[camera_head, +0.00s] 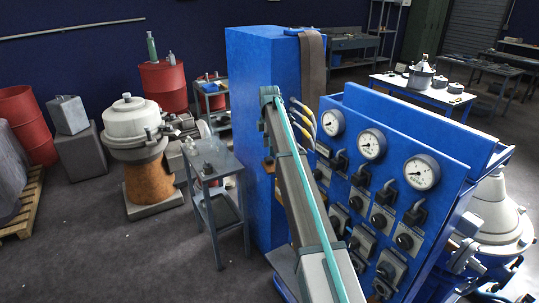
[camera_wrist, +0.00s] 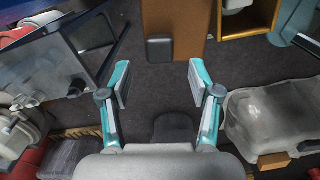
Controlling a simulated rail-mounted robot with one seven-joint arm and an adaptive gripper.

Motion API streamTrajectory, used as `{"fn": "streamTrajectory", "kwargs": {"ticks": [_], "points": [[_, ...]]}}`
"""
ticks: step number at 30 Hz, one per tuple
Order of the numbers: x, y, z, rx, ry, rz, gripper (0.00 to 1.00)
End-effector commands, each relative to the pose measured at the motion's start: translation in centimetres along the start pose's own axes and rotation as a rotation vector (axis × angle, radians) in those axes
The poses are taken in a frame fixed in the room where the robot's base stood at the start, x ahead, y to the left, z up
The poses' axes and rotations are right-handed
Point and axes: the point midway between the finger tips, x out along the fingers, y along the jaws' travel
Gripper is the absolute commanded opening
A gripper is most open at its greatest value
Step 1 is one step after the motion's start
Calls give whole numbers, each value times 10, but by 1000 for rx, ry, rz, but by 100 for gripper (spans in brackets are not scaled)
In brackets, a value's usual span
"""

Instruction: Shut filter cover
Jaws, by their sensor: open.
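No part in either view can be told for sure as the filter cover. In the head view, a machine with a rounded light-grey lid (camera_head: 126,117) stands on a rusty-brown base at the left. A pale cone-shaped housing (camera_head: 493,212) is partly hidden behind the blue gauge panel (camera_head: 349,165) at the right. My gripper (camera_wrist: 160,85) is open and empty in the wrist view, its two teal-and-grey fingers wide apart above dark floor. It touches nothing there. In the head view my arm rises in front of the panel and my gripper is hidden.
A tall blue cabinet (camera_head: 262,130) stands beside the panel. A small grey stand (camera_head: 215,165) is left of it. Red drums (camera_head: 163,86) and a pallet (camera_head: 22,215) lie farther left. The wrist view shows a wrapped grey load (camera_wrist: 275,118) at right and a brown post (camera_wrist: 175,20) above.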

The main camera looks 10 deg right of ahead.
Motion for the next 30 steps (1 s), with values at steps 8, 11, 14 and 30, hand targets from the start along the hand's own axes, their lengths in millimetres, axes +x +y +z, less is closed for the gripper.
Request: {"fn": "streamTrajectory", "kwargs": {"ticks": [8,11,14,30], "points": [[38,-1,0,1,1,-1,62],[46,0,0,1,1,-1,62],[49,0,0,1,1,0,62],[50,0,0,2,1,0,16]]}}
